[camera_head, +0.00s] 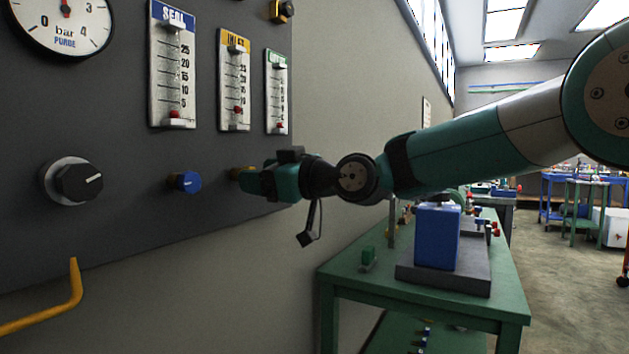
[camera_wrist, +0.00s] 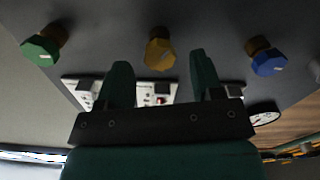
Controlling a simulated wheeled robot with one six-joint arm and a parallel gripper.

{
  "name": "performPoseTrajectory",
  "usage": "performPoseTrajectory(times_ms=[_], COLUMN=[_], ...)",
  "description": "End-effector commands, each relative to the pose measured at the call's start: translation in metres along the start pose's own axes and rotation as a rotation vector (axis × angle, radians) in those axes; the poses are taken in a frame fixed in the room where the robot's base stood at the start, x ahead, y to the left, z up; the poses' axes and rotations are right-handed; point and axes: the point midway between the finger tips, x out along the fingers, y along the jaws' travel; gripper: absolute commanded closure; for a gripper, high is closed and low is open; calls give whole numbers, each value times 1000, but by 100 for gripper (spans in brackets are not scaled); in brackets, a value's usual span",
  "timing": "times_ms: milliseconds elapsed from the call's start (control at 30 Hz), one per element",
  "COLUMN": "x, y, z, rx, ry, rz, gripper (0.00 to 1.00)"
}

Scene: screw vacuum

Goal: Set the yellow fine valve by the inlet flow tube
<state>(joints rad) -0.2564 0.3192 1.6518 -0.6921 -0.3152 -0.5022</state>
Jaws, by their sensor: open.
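The yellow fine valve (camera_wrist: 158,52) is a small yellow-brown knob on the dark panel. In the wrist view it sits just past and between the fingertips of my gripper (camera_wrist: 160,66), which is open. In the head view my gripper (camera_head: 252,181) reaches in from the right and its tips cover much of the valve (camera_head: 236,173). Whether the fingers touch it, I cannot tell. The inlet flow tube (camera_head: 233,82), with a yellow header, is above the valve. Its red float is low on the scale, between 5 and 10.
The blue knob (camera_head: 186,182) is left of the valve in the head view. The green knob (camera_wrist: 40,48) is on the valve's other side. Seal tube (camera_head: 172,75), green-topped tube (camera_head: 276,90), gauge (camera_head: 62,18) and black selector (camera_head: 78,182) share the panel. A green table (camera_head: 345,283) stands lower right.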

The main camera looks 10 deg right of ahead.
Motion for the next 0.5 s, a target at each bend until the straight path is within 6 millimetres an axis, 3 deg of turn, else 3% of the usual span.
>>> performPoseTrajectory(times_ms=[300, 500], x=[-84, -123], y=[1, 2], z=[2, 1], rx=[-2, -1], ry=[-1, -2], rz=[6, 6], gripper=[40, 40])
